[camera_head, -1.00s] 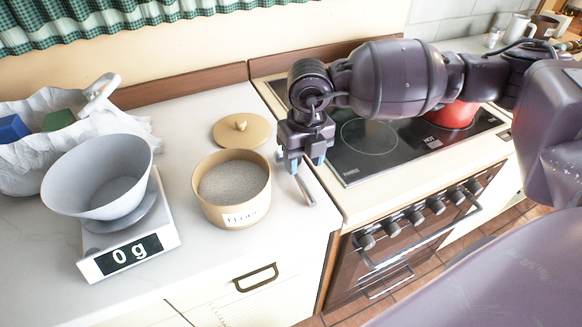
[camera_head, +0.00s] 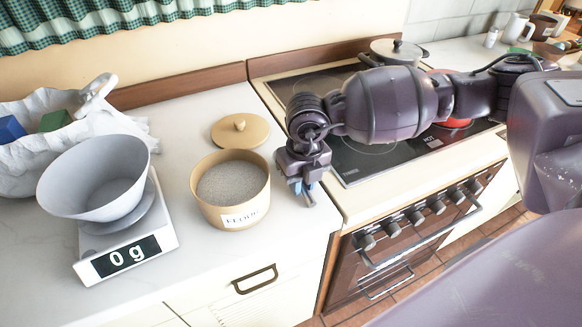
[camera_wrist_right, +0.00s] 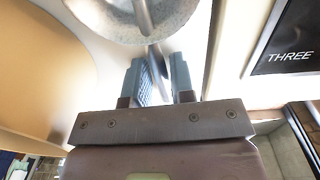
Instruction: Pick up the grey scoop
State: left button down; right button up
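The grey scoop (camera_wrist_right: 130,18) lies on the white counter between the flour tub and the hob. In the right wrist view its round speckled bowl is at the top, cut off by the frame, and its thin handle (camera_wrist_right: 157,58) runs down between my fingers. In the head view my right gripper (camera_head: 300,193) hides most of it; only the handle's end (camera_head: 309,196) shows. My right gripper points down over the handle. It also shows in the right wrist view (camera_wrist_right: 162,78), with its fingers apart, one each side of the handle. My left gripper is out of view.
The tan flour tub (camera_head: 232,213) stands just left of my right gripper, with its lid (camera_head: 240,131) behind. A scale (camera_head: 125,258) with a grey bowl (camera_head: 97,180) stands further left. The hob (camera_head: 362,170) is right; a lidded pot (camera_head: 393,52) stands at its back.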

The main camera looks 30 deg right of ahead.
grip_shut()
notch_tip(320, 180, up, 20)
jog(key=p, duration=0.2)
dwell(0.3)
